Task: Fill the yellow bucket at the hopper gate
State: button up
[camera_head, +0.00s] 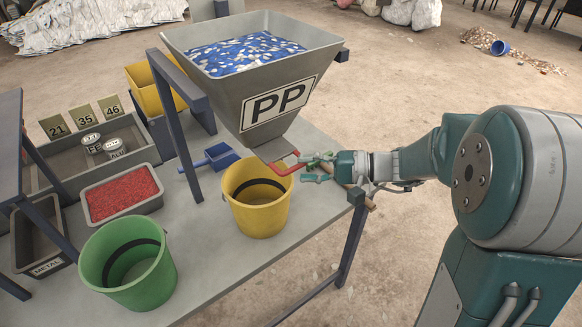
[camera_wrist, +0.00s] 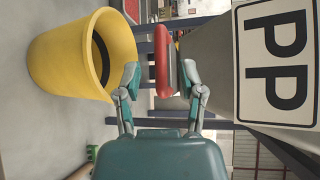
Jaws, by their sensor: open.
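The yellow bucket (camera_head: 259,217) stands upright on the grey table below the hopper's outlet; no flakes show inside it. It also shows at the left of the wrist view (camera_wrist: 55,60). The grey hopper (camera_head: 240,105), labelled PP, holds blue and white flakes (camera_head: 246,53). The red gate handle (camera_head: 286,166) sticks out at the hopper's bottom, above the bucket's right rim. My gripper (camera_head: 312,168) is open at the handle. In the wrist view, the red handle (camera_wrist: 162,62) lies between the fingers of my gripper (camera_wrist: 160,78), with gaps on both sides; a firm touch does not show.
A green bucket (camera_head: 98,262), a tray of red pellets (camera_head: 137,210) and a blue scoop (camera_head: 213,160) are on the table (camera_head: 215,255). A dark hopper-frame leg (camera_head: 178,125) stands left of the yellow bucket.

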aim_at(293, 169)
jog(key=shift+x, duration=1.05)
jog(key=shift+w+a+f, duration=0.1)
jog(key=shift+a, duration=0.3)
jog(key=shift+c, duration=0.3)
grip_shut()
jog(key=shift+d, duration=0.2)
jog(key=s+d, duration=0.2)
jog(key=s, duration=0.1)
jog(key=shift+s+d, duration=0.15)
jog(key=shift+s, duration=0.15)
jog(key=shift+o, duration=0.3)
grip_release()
jog(key=shift+w+d, duration=0.1)
jog(key=shift+w, duration=0.05)
jog(key=v, duration=1.2)
